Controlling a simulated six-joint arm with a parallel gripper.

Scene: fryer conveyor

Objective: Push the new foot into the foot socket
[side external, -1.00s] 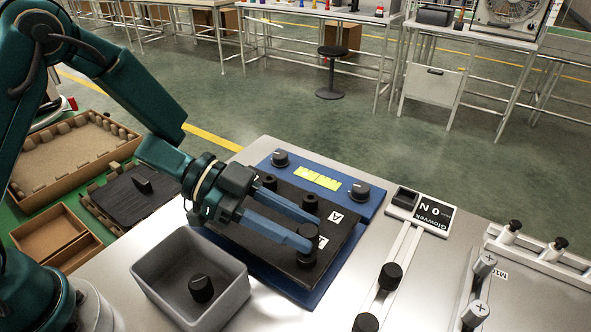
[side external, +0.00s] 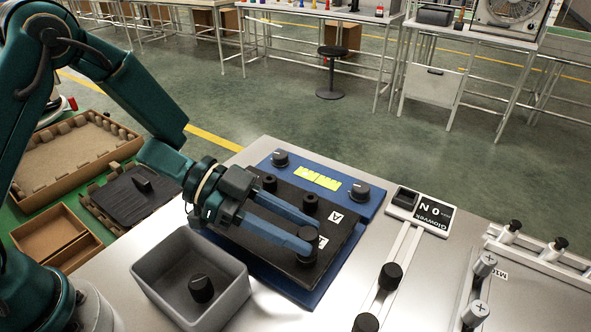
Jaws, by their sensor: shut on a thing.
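My gripper (side external: 308,244) reaches over the black plate on the blue device from the left, with its long blue fingers nearly level. Its fingertips are shut on a black round foot (side external: 307,257) at the plate's near right corner. The foot is upright and its lower end meets or nearly meets the black plate (side external: 262,238). The foot socket is hidden under the foot and fingers, so I cannot tell how deep the foot sits. Other black feet stand on the plate, one near its right side (side external: 310,202) and one near the back left (side external: 269,183).
A grey bin (side external: 240,296) with one black knob-like foot (side external: 201,288) inside stands left of the device. The blue device (side external: 345,205) has two black knobs and a yellow-green display. A rail with black knobs (side external: 390,276) lies to the right. Bare metal table lies between.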

